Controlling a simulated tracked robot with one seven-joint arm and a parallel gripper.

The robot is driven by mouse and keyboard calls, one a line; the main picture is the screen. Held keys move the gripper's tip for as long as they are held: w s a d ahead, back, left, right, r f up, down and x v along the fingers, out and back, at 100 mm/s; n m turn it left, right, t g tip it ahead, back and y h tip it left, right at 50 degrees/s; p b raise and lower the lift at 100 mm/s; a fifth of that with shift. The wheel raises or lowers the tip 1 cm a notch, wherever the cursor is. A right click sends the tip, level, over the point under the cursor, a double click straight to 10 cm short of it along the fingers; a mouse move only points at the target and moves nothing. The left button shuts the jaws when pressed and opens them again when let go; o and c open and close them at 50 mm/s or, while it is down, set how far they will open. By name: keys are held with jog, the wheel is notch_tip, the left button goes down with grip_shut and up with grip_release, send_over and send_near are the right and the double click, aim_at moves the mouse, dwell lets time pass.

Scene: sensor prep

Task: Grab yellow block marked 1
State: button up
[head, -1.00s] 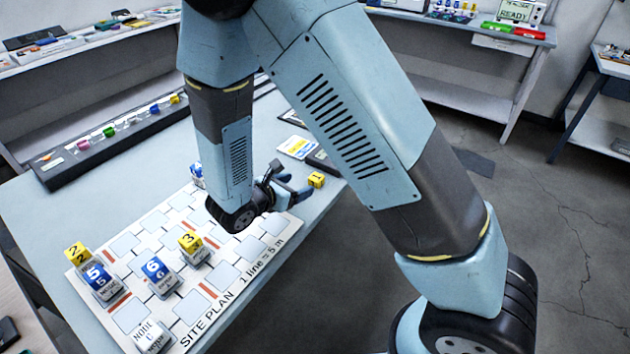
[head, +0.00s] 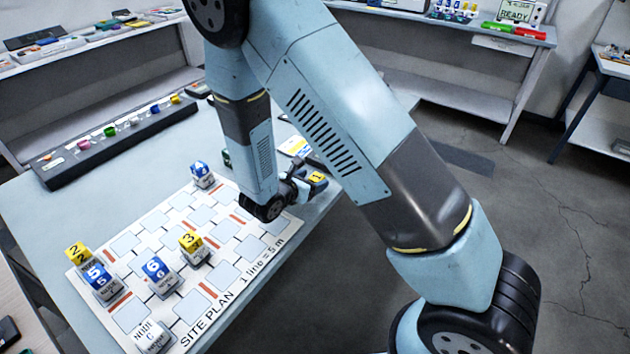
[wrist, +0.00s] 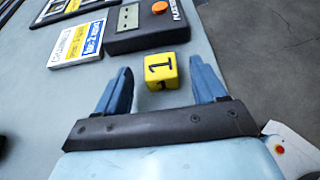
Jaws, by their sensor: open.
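The yellow block marked 1 (wrist: 160,71) sits on the table near its right edge. My gripper (wrist: 160,85) is open and empty, with the fingers on either side of the block's line. In the head view my gripper (head: 308,187) reaches the block (head: 318,177) from the left, and its fingers partly hide the block. I cannot tell whether either finger touches it.
A dark box with an orange button (wrist: 148,27) stands just beyond the block, beside a white and yellow card (wrist: 78,44). The site plan board (head: 215,290) carries several numbered blocks. The table's edge drops to the floor just right of the block.

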aim_at(317, 176)
jog(key=shift+r+x, duration=0.1)
jog(key=shift+x, duration=0.95)
jog(key=shift+r+x, duration=0.15)
jog(key=shift+x, duration=0.9)
jog(key=shift+w, duration=0.1)
jog(key=c, duration=1)
